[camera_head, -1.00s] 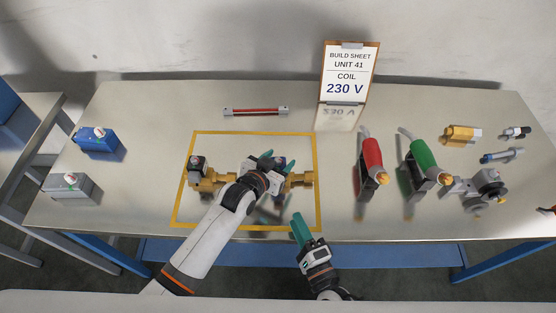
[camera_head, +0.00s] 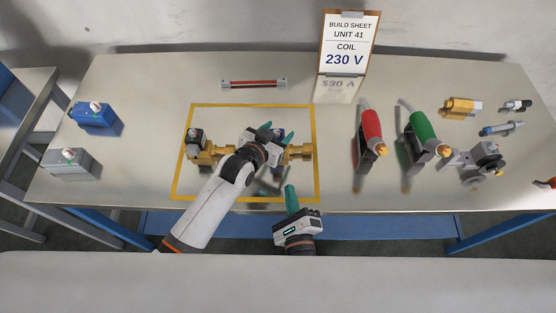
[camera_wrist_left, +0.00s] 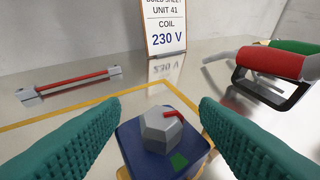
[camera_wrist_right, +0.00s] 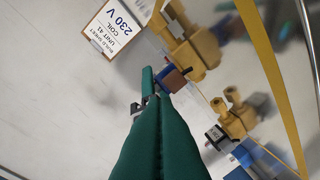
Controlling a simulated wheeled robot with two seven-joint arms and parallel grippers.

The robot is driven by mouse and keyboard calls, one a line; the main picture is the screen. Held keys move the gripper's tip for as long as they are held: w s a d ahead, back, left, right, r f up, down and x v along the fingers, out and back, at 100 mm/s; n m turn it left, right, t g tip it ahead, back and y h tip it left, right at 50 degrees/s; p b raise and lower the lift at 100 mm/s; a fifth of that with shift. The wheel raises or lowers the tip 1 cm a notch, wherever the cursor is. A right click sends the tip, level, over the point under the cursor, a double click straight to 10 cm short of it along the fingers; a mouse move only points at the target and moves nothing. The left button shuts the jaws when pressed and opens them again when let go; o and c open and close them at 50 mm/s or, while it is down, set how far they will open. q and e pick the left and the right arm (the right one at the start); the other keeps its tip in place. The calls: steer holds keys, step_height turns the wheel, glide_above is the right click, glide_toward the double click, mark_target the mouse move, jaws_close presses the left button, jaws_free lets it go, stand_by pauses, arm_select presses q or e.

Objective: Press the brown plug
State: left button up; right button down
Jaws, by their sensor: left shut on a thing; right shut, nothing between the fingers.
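My left gripper (camera_head: 277,135) is over the right part of the brass valve body (camera_head: 207,156). In the left wrist view its teal fingers stand on both sides of a dark blue block (camera_wrist_left: 185,160) with a grey hex nut (camera_wrist_left: 160,130) on top, and it holds this block. My right gripper (camera_head: 290,190) is shut and empty, below the left one at the frame's front edge. In the right wrist view a small brown piece (camera_wrist_right: 176,80), likely the brown plug, shows beyond the right fingertips (camera_wrist_right: 152,98), against the block. I cannot tell whether they touch. The head view hides it.
A yellow outline (camera_head: 250,105) surrounds the valve. A blue block (camera_head: 94,114) and a grey block (camera_head: 70,162) stand at left. Red (camera_head: 371,125) and green (camera_head: 420,132) tools stand at right. A red bar (camera_head: 254,84) and the 230 V build sheet (camera_head: 347,45) are behind.

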steer(key=s+r+m+g, duration=0.1)
steer(key=m, duration=0.2)
steer(key=s+a+r+m+g+h, duration=0.1)
steer(key=m+g, duration=0.1)
steer(key=m, duration=0.2)
steer(key=s+a+r+m+g+h, duration=0.1)
steer(key=m, duration=0.3)
steer(key=shift+s+a+g, duration=0.2)
steer(key=shift+s+g, duration=0.15)
steer(key=shift+g, duration=0.05)
steer(key=shift+f, duration=0.1)
steer(key=x, duration=1)
steer(key=shift+a, duration=0.1)
steer(key=w, duration=0.3)
steer(key=shift+w, duration=0.5)
